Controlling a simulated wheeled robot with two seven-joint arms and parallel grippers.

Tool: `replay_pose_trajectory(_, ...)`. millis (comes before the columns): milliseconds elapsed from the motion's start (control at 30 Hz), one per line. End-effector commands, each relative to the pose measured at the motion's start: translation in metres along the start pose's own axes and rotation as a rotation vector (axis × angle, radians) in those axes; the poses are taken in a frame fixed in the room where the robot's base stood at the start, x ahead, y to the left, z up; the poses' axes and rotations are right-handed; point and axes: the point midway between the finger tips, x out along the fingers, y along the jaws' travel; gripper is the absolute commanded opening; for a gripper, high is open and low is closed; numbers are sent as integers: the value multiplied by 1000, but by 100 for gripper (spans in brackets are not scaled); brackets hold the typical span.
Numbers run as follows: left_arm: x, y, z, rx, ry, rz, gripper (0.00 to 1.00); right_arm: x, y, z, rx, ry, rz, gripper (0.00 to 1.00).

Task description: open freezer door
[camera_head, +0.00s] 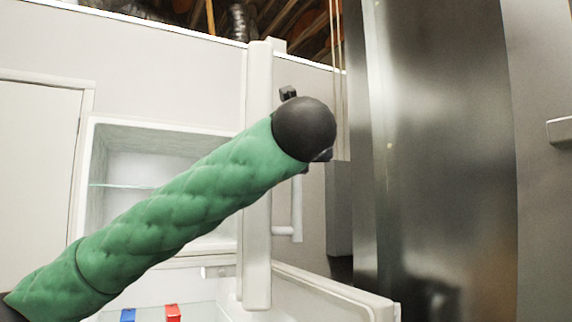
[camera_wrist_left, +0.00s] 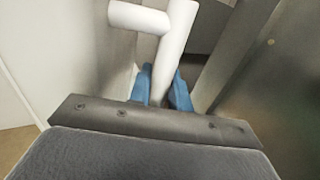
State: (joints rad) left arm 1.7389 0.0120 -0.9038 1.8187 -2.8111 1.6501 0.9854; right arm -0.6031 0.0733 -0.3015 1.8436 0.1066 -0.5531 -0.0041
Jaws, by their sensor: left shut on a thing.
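The white freezer door (camera_head: 257,180) stands swung out, seen nearly edge-on in the head view, beside the open upper compartment (camera_head: 120,205) with its glass shelf. Its white handle (camera_head: 297,208) shows on the door's right side. My left arm's green sleeve crosses in front of the compartment and door, ending in a black joint that hides the gripper there. In the left wrist view, the blue fingers of my left gripper (camera_wrist_left: 164,90) are shut around the white handle bar (camera_wrist_left: 177,35), one on each side. My right gripper is not in view.
A lower white door (camera_head: 335,298) also stands open at the bottom. A blue item (camera_head: 128,314) and a red item (camera_head: 173,312) are in the lower compartment. A tall steel appliance (camera_head: 440,150) stands close on the right. A white wall is behind.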

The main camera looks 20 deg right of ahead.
Motion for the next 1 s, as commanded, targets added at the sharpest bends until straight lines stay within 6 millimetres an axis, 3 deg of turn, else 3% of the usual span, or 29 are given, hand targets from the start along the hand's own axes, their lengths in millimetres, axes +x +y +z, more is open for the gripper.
replay_pose_trajectory(667, 2, -9, 0, -1, 0, 14, 0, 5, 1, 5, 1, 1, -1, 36)
replay_pose_trajectory(700, 2, -9, 0, -1, 0, 14, 25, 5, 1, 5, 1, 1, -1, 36)
replay_pose_trajectory(767, 2, -9, 0, -1, 0, 14, 37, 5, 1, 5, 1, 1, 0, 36)
replay_pose_trajectory(1000, 2, -9, 0, 0, 0, 14, 39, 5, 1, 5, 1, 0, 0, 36)
